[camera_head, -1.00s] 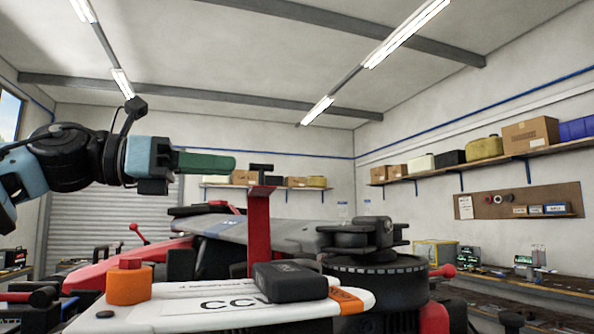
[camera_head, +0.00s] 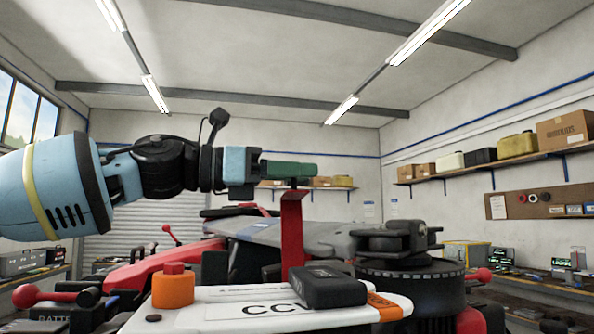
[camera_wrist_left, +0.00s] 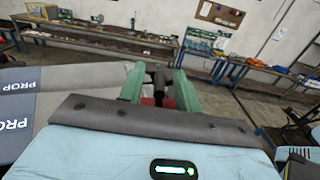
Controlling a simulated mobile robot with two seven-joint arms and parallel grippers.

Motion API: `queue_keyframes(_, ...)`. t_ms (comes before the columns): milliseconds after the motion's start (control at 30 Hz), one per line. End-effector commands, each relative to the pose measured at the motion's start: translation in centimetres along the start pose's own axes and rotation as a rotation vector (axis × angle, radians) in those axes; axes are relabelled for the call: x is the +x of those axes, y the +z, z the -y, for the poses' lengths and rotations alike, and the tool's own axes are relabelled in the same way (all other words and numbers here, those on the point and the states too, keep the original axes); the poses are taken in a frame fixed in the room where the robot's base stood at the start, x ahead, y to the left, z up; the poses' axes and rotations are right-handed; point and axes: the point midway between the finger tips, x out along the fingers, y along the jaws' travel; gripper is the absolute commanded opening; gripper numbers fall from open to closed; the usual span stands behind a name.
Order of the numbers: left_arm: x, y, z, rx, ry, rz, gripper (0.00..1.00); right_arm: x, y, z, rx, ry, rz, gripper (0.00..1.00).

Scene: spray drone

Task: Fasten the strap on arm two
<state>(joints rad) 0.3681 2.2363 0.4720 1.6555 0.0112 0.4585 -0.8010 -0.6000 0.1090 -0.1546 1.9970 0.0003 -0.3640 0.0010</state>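A red upright strap (camera_head: 292,228) stands on the drone's folded grey part in the head view, its top at my left gripper (camera_head: 290,170). In the left wrist view, my left gripper (camera_wrist_left: 158,88) has its two green fingers apart. A dark handle (camera_wrist_left: 158,74) and a bit of red lie between them, with narrow gaps seeming to show on both sides. The fingers hide the handle in the head view. The drone's grey arm or propeller cover (camera_head: 335,238) lies behind the strap. My right gripper is not in view.
In front stand an orange knob (camera_head: 173,288), a white lettered panel (camera_head: 225,312) and a black box (camera_head: 327,287). A dark motor-like round part (camera_head: 410,280) is at the right. Workbenches and shelves line the walls.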

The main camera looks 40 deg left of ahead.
Motion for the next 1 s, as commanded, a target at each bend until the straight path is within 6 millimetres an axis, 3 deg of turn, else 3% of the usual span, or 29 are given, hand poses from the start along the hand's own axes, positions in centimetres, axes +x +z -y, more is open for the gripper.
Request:
queue_keyframes(367, 0.59, -0.01, -0.04, -0.001, 0.001, 0.001, 0.33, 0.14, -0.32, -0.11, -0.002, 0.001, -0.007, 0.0)
queue_keyframes(667, 0.57, -0.02, -0.03, -0.001, 0.0, 0.001, 0.0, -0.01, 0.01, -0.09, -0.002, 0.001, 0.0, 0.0)
queue_keyframes(1000, 0.52, -0.01, -0.05, 0.001, 0.001, 0.001, 0.0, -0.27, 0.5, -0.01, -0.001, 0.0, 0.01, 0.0)
